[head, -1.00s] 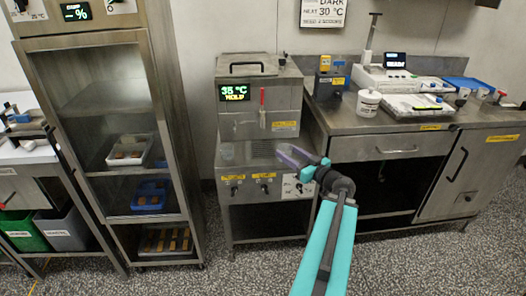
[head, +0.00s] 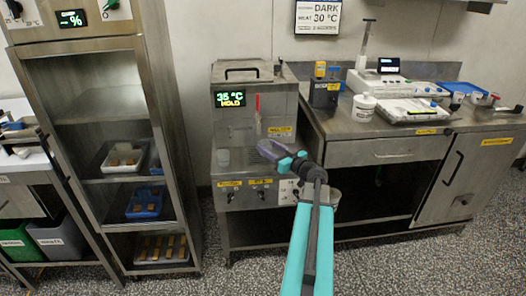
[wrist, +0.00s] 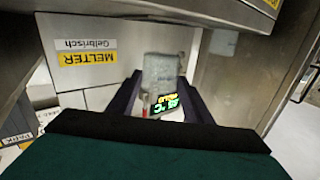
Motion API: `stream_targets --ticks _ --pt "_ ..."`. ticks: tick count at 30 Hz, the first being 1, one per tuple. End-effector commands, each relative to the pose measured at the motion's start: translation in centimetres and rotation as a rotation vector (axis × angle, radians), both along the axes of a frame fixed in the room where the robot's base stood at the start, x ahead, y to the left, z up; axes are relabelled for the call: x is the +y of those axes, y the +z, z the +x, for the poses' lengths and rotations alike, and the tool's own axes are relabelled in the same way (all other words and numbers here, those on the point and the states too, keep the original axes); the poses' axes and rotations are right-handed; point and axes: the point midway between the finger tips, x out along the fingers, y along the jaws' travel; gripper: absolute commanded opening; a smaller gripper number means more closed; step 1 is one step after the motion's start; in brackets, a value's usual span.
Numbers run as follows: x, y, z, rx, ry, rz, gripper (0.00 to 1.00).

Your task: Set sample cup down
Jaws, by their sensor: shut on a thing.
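My gripper (head: 266,148), with dark purple fingers and teal parts, is in front of the melter (head: 255,105), right of its lower ledge in the head view. In the wrist view the fingers (wrist: 158,88) are shut on a greyish, translucent sample cup (wrist: 163,70) between their tips. The held cup is hard to make out in the head view. Another clear cup (head: 223,157) stands upright on the left part of the melter's ledge, apart from my gripper. The melter's display (wrist: 167,103) and label (wrist: 87,58) appear upside down in the wrist view.
A steel bench (head: 350,128) on the right holds a white tub (head: 363,108), a scale (head: 378,86), a tray (head: 412,112) and small cups. A steel cabinet (head: 170,130) with trays stands left. The ledge between the clear cup and my gripper looks free.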

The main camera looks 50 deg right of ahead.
Motion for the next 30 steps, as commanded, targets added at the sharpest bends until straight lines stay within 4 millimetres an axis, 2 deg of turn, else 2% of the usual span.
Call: stream_targets --ticks 3,9,22,28,30 --pt "-0.7 -0.2 1.9 0.000 0.001 0.000 0.24" --pt "-1.1 -0.4 3.7 0.000 0.000 0.000 0.24" --pt "-1.1 -0.4 4.0 0.000 0.000 0.000 0.24" --pt "-1.5 -0.6 5.4 0.000 0.002 0.000 0.24" --pt "-1.4 -1.8 5.2 0.002 0.000 0.002 0.24"
